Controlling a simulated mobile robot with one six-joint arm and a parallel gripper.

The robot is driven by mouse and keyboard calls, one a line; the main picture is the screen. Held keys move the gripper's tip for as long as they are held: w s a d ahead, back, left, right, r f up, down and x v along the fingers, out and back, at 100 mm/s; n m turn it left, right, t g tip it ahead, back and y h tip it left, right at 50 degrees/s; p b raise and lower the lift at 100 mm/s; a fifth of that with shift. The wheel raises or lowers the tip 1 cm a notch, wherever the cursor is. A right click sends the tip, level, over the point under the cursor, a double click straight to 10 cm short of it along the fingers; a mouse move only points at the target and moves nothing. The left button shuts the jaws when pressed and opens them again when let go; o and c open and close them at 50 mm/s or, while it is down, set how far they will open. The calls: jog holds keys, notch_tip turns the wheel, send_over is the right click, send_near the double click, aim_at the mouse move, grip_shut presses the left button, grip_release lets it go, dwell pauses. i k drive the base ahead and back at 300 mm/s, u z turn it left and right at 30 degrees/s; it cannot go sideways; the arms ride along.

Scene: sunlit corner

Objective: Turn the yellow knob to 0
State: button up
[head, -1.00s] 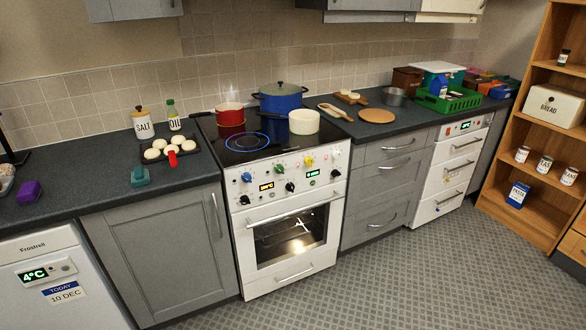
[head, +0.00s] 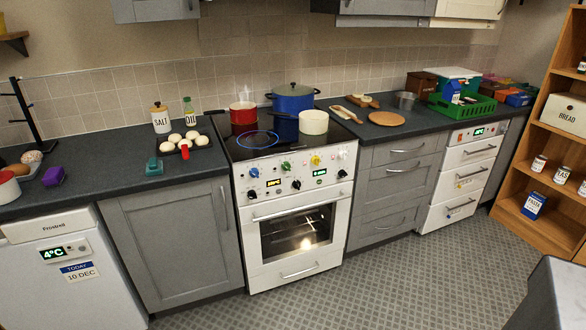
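The yellow knob (head: 316,160) is on the white front panel of the stove (head: 300,219), in the upper row, right of the green knob (head: 286,166) and left of a white knob (head: 340,157). A blue knob (head: 254,172) is at the left of that row. Black knobs sit below, beside two small lit displays. The yellow knob's pointer and markings are too small to read. My gripper is not in view.
A red pot (head: 243,113), a blue pot (head: 293,99) and a cream pan (head: 313,122) stand on the hob, where one ring glows blue. The oven door (head: 298,233) is shut. The patterned floor (head: 370,285) before the stove is clear. A grey shape stands at bottom right.

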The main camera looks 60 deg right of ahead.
aim_at(316, 160)
jog(key=z, duration=1.05)
jog(key=k, duration=0.1)
jog(key=u, duration=2.35)
jog(key=k, duration=1.3)
jog(key=z, duration=1.3)
